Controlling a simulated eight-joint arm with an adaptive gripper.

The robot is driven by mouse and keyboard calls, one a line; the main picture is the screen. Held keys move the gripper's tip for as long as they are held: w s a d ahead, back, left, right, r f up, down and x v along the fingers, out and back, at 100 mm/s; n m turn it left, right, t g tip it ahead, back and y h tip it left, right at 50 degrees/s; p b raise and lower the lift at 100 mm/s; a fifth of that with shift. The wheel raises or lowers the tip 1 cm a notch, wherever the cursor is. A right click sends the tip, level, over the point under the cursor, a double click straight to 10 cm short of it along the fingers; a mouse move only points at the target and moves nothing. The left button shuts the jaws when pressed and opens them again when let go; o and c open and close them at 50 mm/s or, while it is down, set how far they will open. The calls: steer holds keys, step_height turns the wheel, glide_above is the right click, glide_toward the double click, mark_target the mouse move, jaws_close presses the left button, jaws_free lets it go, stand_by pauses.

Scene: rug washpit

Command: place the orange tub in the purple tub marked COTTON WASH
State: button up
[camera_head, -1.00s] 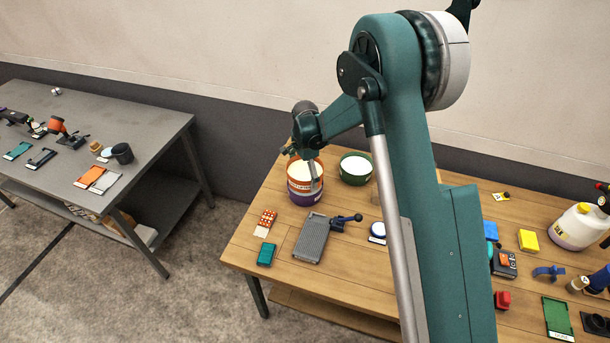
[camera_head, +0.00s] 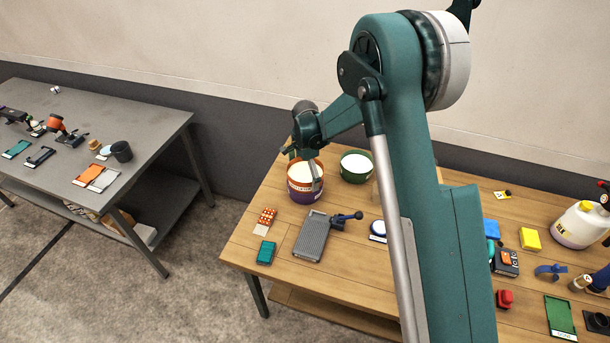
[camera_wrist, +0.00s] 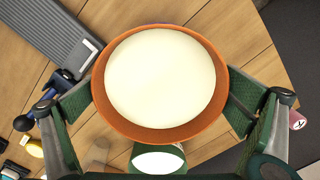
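The orange tub (camera_head: 296,168) holds a white, creamy content and appears seated in the purple tub (camera_head: 303,196) on the wooden table, upright. Only the lower part of the purple tub shows; the lettering on the band is too small to read fully. In the wrist view the orange tub (camera_wrist: 163,133) fills the middle, seen from above. My gripper (camera_head: 308,170) is over the tubs with its fingers spread at either side of the orange rim. In the wrist view my gripper (camera_wrist: 160,103) looks open, its pads close beside the rim; contact is hard to judge.
A green tub (camera_head: 344,174) with white content stands just right and behind. A grey ribbed tray (camera_head: 312,238), a teal block (camera_head: 266,253) and a red dotted item (camera_head: 267,217) lie in front. A grey table (camera_head: 150,145) stands left, across a floor gap.

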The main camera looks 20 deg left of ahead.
mark_target(305, 181)
steer(key=shift+r, duration=0.1)
stand_by(0.3)
steer(key=shift+r+p, duration=0.55)
steer(key=shift+p, duration=0.2)
step_height(305, 181, up, 12)
steer(key=b, duration=0.1)
steer(key=shift+f, duration=0.1)
stand_by(0.5)
